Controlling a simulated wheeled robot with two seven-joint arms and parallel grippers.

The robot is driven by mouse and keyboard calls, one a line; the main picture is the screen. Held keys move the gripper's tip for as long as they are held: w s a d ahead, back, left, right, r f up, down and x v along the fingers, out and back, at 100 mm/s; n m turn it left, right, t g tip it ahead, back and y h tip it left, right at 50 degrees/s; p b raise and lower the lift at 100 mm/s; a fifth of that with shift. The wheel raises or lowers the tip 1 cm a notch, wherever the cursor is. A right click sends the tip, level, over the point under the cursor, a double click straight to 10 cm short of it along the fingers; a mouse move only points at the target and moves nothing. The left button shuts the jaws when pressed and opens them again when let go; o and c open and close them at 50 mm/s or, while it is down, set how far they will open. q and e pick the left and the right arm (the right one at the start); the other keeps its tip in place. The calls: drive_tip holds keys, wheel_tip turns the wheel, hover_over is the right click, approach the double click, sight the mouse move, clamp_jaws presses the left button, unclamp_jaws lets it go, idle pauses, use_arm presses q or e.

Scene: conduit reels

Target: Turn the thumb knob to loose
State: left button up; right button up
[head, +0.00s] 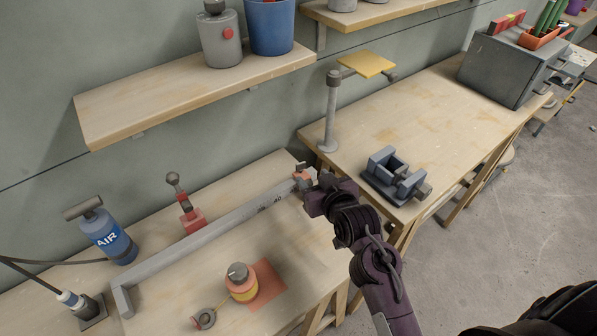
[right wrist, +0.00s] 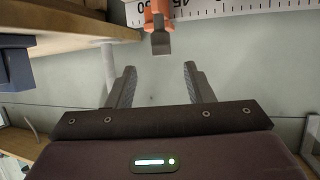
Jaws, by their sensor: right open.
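A long grey measuring bar (head: 215,225) with printed marks lies across the near workbench. An orange slider (head: 301,182) sits at its right end, and the slider also shows at the top of the right wrist view (right wrist: 155,12). A grey thumb knob (right wrist: 160,42) sticks out of the slider toward my right gripper. My right gripper (right wrist: 159,70) is open and empty, with the knob just beyond its fingertips and roughly centred between them. In the head view the right gripper (head: 317,186) is beside the slider and partly hides it. My left gripper is not in view.
A grey vise (head: 396,178) and a post with a yellow plate (head: 331,110) stand on the far bench. A wall shelf (head: 150,105) hangs above.

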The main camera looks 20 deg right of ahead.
sight(302, 165)
drive_tip(key=x, duration=0.2)
drive_tip(key=shift+w, duration=0.4)
drive_tip(key=x, duration=0.2)
drive_tip(key=shift+w+a+f, duration=0.1)
drive_tip(key=shift+w+f, duration=0.1)
drive_tip(key=shift+w, duration=0.05)
drive_tip(key=shift+w+f, duration=0.15)
drive_tip(key=shift+w, duration=0.2)
drive_tip(key=shift+w+a+f, duration=0.1)
drive_tip(key=shift+w+f, duration=0.05)
drive_tip(key=shift+w, duration=0.1)
drive_tip(key=c, duration=1)
drive_tip(key=shift+w+d+n+y+p, duration=0.1)
drive_tip(key=shift+d+n+y+p, duration=0.15)
drive_tip(key=shift+n+y+p, duration=0.5)
drive_tip(key=shift+d+r+n+g+y+p, duration=0.1)
drive_tip(key=shift+r+n+g+y+p, duration=0.2)
drive_tip(key=shift+n+y, duration=0.4)
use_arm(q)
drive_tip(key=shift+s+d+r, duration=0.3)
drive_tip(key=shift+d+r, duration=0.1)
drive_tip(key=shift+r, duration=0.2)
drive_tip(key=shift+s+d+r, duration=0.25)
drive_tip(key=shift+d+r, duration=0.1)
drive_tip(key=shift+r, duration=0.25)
use_arm(e)
drive_tip(key=shift+f+y, duration=0.2)
drive_tip(key=shift+y, duration=0.15)
